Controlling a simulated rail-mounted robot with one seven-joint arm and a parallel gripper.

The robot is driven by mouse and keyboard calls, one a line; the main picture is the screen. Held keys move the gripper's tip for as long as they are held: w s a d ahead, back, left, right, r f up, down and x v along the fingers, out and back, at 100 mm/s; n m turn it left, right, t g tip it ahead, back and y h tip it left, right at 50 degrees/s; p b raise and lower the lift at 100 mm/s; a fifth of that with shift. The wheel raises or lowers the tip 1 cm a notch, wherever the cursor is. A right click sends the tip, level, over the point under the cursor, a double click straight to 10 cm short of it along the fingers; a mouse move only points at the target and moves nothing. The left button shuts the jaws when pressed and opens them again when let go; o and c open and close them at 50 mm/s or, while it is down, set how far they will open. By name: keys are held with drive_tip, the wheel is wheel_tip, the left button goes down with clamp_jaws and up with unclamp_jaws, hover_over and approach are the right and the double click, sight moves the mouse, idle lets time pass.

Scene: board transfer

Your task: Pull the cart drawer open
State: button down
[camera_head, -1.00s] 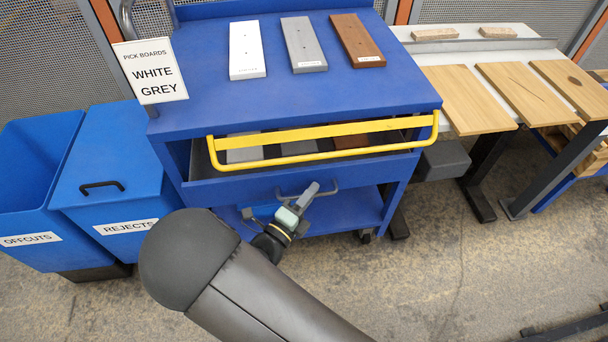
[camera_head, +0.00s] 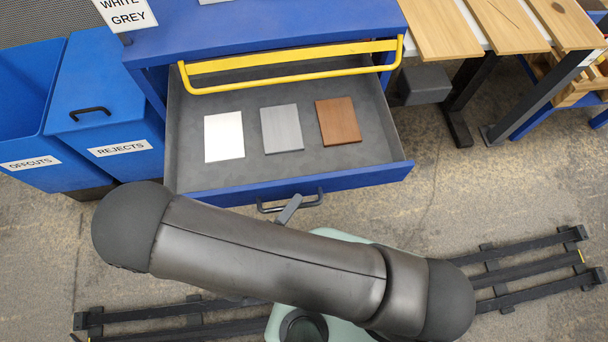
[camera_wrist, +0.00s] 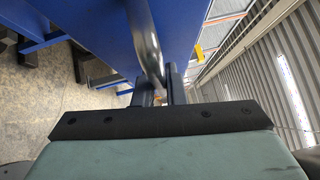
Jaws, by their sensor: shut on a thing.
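The cart (camera_head: 270,27) is blue with a yellow rail (camera_head: 290,82) across its front. Its drawer (camera_head: 185,160) stands well out of the cart body. Inside lie a white board (camera_head: 224,137), a grey board (camera_head: 282,129) and a brown board (camera_head: 338,121), side by side and apart. The dark drawer handle (camera_head: 312,201) is on the blue front panel. My gripper (camera_head: 287,210) is at the handle, mostly hidden by my arm. In the wrist view the fingers (camera_wrist: 160,92) are shut around the handle bar (camera_wrist: 147,45).
Blue bins marked OFFCUTS (camera_head: 30,163) and REJECTS (camera_head: 120,148) stand left of the cart. A table with wooden boards (camera_head: 505,22) is at the right. Dark rails (camera_head: 530,266) lie on the floor in front. Bare floor shows right of the drawer.

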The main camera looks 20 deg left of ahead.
drive_tip(key=shift+s+d+f, duration=0.1)
drive_tip(key=shift+s+d, duration=0.15)
drive_tip(key=shift+s, duration=0.25)
drive_tip(key=shift+s+d, duration=0.25)
drive_tip(key=shift+s, duration=0.2)
drive_tip(key=c, duration=1.5)
unclamp_jaws()
drive_tip(key=v, duration=0.7)
drive_tip(key=shift+s+a, duration=0.1)
drive_tip(key=shift+s, duration=0.15)
